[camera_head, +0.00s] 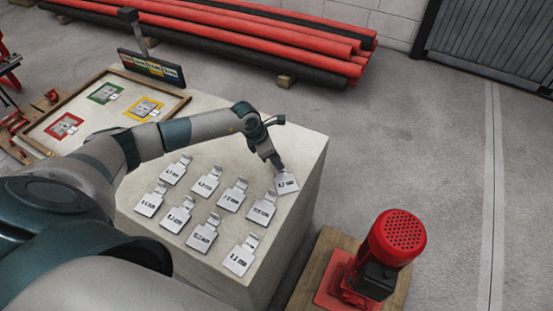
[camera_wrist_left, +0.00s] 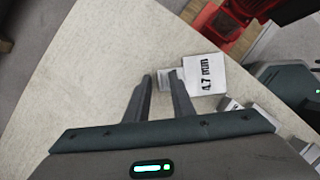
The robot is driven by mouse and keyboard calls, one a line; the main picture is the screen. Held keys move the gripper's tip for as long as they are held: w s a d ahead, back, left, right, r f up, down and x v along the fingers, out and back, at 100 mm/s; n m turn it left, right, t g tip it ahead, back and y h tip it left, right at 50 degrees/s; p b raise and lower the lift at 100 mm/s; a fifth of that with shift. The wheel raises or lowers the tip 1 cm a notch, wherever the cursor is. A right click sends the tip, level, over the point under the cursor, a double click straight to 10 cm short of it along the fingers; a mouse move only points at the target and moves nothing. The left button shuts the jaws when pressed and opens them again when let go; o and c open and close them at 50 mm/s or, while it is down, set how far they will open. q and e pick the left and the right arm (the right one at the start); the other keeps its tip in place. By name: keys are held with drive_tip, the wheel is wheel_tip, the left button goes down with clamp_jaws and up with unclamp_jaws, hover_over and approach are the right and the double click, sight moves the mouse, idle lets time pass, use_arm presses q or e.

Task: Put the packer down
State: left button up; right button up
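A white packer (camera_head: 287,184) with a narrow tab lies at the right edge of the pale table, apart from the other plates. In the left wrist view this packer (camera_wrist_left: 205,74) shows the print "4.7 mm". My left gripper (camera_head: 277,162) is right at its tab end, pointing down. In the wrist view the fingers of my left gripper (camera_wrist_left: 161,80) stand apart, and the right finger overlaps part of the tab. The fingers do not look closed on it. The packer looks flat on the table; its underside is hidden. My right gripper is not in view.
Several similar plates (camera_head: 207,182) lie in rows on the pale table (camera_head: 300,150). A wooden-framed board (camera_head: 75,105) with green, yellow and red squares is at the back left. A red motor (camera_head: 398,235) stands beyond the right edge. Red pipes (camera_head: 250,35) lie behind.

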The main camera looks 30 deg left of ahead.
use_arm(q)
drive_tip(key=shift+r, duration=0.2)
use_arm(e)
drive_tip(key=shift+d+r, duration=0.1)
